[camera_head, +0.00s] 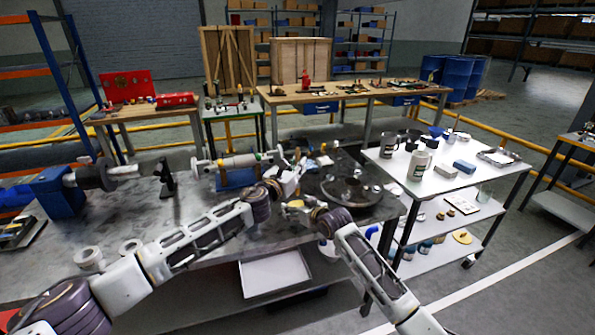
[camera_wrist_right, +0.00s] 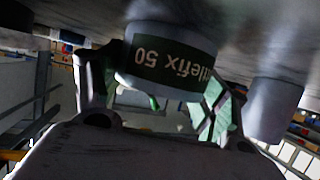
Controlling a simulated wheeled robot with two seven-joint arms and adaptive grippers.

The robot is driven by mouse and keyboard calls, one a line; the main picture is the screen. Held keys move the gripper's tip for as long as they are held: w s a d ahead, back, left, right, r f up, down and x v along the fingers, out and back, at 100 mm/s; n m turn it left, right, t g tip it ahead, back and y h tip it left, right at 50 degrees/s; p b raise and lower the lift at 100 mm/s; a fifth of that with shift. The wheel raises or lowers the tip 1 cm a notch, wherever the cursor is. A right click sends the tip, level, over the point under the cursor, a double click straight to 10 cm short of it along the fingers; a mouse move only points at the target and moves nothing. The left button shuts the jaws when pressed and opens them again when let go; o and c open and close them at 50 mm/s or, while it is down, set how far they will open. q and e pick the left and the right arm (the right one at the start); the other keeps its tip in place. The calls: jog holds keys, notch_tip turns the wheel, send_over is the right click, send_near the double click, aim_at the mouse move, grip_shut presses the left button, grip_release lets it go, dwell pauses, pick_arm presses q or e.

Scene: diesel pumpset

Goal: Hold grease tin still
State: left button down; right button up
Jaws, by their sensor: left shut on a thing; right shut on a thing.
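A pale tin (camera_wrist_right: 165,62) with a dark green label, reading "...ttlefix 50" upside down, sits between my right gripper's fingers (camera_wrist_right: 160,95) in the right wrist view. My right gripper (camera_head: 296,206) is shut on it, low over the steel bench (camera_head: 215,225) in the head view, where the tin is hard to make out. My left gripper (camera_head: 293,176) is just above and behind the right one. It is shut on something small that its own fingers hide. The two grippers are very close together.
A round dark metal part (camera_head: 352,188) lies right of the grippers. A pump-like cylinder on a blue block (camera_head: 236,178) stands to their left. A grey cylinder (camera_wrist_right: 270,110) is beside the tin in the wrist view. A white trolley (camera_head: 440,178) with cans stands at right.

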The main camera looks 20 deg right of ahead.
pick_arm(q)
jog(key=shift+r, duration=0.65)
pick_arm(e)
jog(key=o, duration=1.3)
jog(key=shift+s, duration=0.15)
jog(key=shift+v, duration=5.85)
